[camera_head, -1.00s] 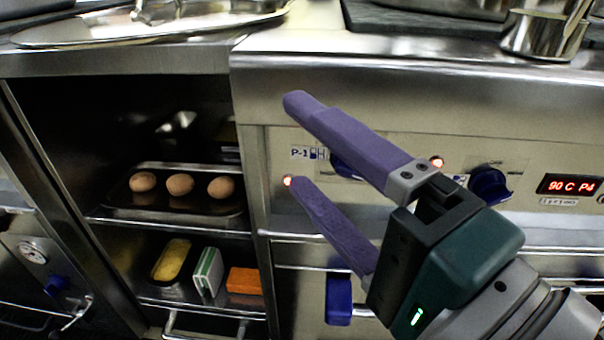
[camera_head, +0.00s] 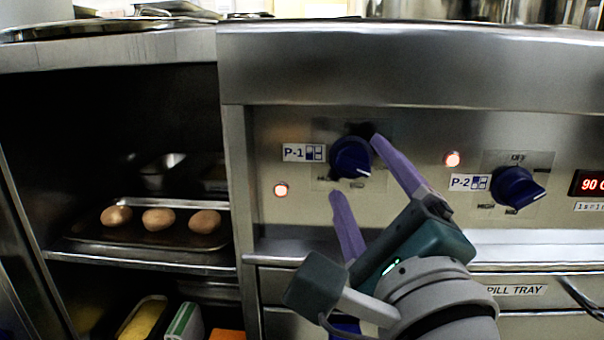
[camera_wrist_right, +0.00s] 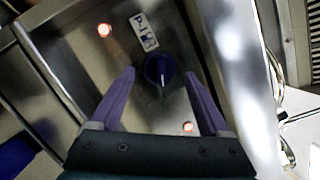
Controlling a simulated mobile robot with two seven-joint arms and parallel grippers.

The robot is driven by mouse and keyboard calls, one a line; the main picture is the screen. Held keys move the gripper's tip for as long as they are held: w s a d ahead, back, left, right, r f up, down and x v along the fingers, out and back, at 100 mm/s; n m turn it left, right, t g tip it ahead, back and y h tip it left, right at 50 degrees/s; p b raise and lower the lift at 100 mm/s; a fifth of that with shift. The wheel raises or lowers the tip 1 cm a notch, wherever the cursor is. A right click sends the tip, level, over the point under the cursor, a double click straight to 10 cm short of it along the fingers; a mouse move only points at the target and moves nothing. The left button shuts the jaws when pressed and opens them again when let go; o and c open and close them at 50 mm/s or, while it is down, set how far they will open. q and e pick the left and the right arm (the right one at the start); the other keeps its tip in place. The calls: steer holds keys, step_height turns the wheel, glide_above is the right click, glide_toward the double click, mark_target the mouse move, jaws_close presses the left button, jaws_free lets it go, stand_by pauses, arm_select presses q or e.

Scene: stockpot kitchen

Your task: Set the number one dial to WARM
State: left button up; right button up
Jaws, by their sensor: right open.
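The number one dial (camera_head: 350,157) is a round blue knob on the steel front panel, beside the P-1 label (camera_head: 304,152). It also shows in the right wrist view (camera_wrist_right: 158,70), between and beyond the fingertips. My right gripper (camera_head: 355,165) is open, with one purple finger at the right of the dial and the other below left of it. In the right wrist view the gripper (camera_wrist_right: 160,78) is empty, and I see no clear contact with the dial. The markings around the dial are too small or partly covered to read. My left gripper is not in view.
The P-2 dial (camera_head: 517,188) sits to the right, near a red digital display (camera_head: 592,186). Red lamps (camera_head: 281,190) glow on the panel. A spill tray drawer (camera_head: 516,290) is below.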

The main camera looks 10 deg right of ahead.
steer(key=shift+x, duration=0.85)
jaws_close()
